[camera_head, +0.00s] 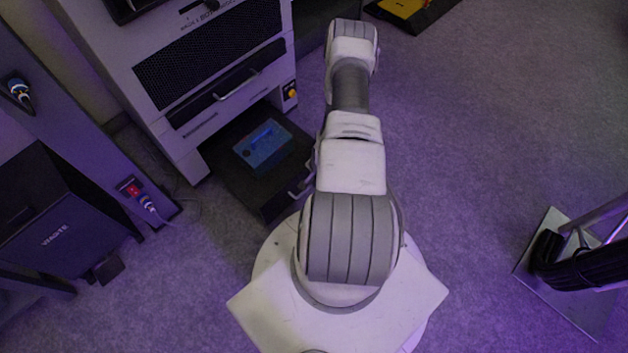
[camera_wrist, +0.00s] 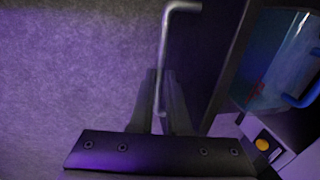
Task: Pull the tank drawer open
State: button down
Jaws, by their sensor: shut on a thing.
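The dark tank drawer (camera_head: 230,180) stands out from the bottom of the white cabinet in the head view, with a blue tank (camera_head: 264,146) in it. Part of its metal handle (camera_head: 299,190) shows beside my arm. In the wrist view, the handle (camera_wrist: 167,45) runs between the two fingers of my gripper (camera_wrist: 161,108), which is shut on it. The drawer's dark front (camera_wrist: 196,45) is just right of the handle, and the bluish tank (camera_wrist: 282,55) lies beyond it. My gripper is hidden behind my arm in the head view.
The cabinet (camera_head: 150,100) has another handled drawer (camera_head: 228,90) above and a yellow knob (camera_head: 291,94). A dark waste bin (camera_head: 60,225) stands at the left. A metal stand with black cable (camera_head: 580,268) is at the right. Carpet between the stand and my base is clear.

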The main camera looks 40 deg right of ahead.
dwell(0.3)
jog(key=c, duration=0.9)
grip_release()
jog(key=s+r+p, duration=0.1)
jog(key=r+p, duration=0.1)
jog(key=r, duration=0.3)
jog(key=s+r+p, duration=0.1)
jog(key=r+p, duration=0.1)
jog(key=r, duration=0.4)
jog(key=s+r+p, duration=0.1)
jog(key=r+p, duration=0.1)
jog(key=r, duration=0.4)
jog(key=shift+s+d, duration=0.1)
jog(key=shift+s, duration=0.1)
